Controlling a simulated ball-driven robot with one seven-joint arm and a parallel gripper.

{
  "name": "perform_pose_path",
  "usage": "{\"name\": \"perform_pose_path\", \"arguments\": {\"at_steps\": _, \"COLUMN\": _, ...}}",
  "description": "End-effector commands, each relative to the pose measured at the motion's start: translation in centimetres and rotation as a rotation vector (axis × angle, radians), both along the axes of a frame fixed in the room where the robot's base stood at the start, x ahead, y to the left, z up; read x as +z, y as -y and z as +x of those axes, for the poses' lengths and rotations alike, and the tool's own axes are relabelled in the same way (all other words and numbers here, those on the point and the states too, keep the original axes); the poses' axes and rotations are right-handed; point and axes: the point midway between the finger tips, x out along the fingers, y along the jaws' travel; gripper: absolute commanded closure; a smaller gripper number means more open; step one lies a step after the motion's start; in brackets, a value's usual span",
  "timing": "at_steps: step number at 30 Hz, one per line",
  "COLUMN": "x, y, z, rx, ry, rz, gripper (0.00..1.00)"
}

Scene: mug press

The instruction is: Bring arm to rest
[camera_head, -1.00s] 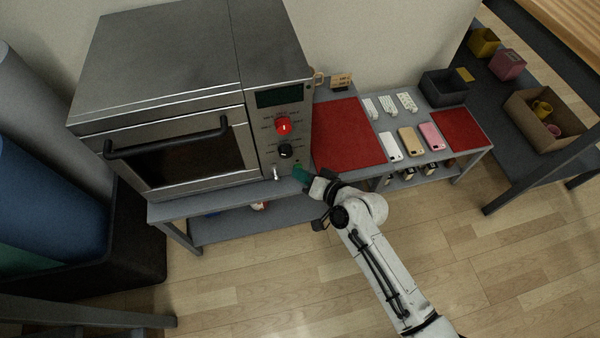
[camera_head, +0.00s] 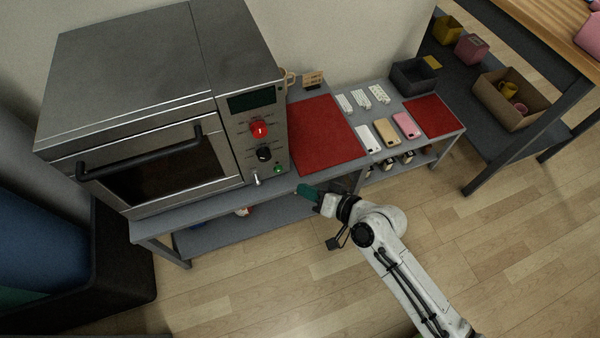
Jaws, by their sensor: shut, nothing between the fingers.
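My gripper (camera_head: 308,191) is at the end of my white arm, in the middle of the head view. Its teal fingertips are together with nothing seen between them. It hangs just in front of the grey bench (camera_head: 205,203), right of and below the oven's control panel (camera_head: 259,130), apart from the oven. The arm reaches in from the lower right over the wooden floor.
A steel oven (camera_head: 140,80) with a black handle stands on the bench at left. A red mat (camera_head: 318,135), several phones and a dark bin (camera_head: 415,78) lie to the right. A cardboard box (camera_head: 505,100) sits farther right. The floor in front is clear.

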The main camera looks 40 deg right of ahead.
Motion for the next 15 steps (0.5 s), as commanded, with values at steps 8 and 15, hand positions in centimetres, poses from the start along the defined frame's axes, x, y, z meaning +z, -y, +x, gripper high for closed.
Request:
{"name": "perform_pose_path", "arguments": {"at_steps": 8, "x": 0.0, "y": 0.0, "z": 0.0, "rx": 0.000, "ry": 0.000, "rz": 0.000, "gripper": 1.00}}
{"name": "perform_pose_path", "arguments": {"at_steps": 15, "x": -0.6, "y": -1.7, "z": -2.4, "rx": 0.169, "ry": -0.153, "rz": -0.153, "gripper": 1.00}}
